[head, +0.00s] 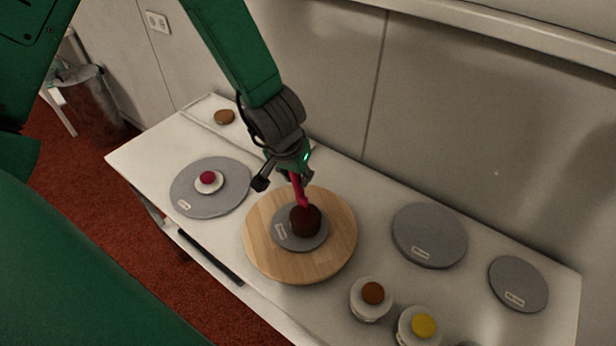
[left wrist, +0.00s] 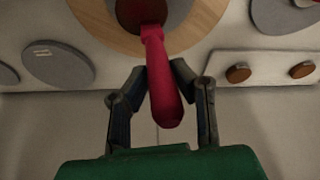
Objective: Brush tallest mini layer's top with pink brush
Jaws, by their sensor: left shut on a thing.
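My left gripper (head: 284,180) is shut on the pink brush (head: 297,188), whose handle also shows large between the fingers in the left wrist view (left wrist: 164,92). The brush points down, and its lower end meets the top of a dark brown mini layer (head: 306,222). I cannot tell whether it presses or just touches. The layer stands on a small grey disc (head: 285,237) on the round wooden turntable (head: 262,262). In the left wrist view the dark layer (left wrist: 138,12) is partly cut off at the top edge. My right gripper is not in view.
A grey disc (head: 185,190) at left bears a white piece with a red top (head: 208,179). Two bare grey discs (head: 430,235) (head: 518,284) lie at right. Small stands with brown (head: 373,293) and yellow (head: 424,326) tops are at the front. A brown piece (head: 224,117) lies at the back left.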

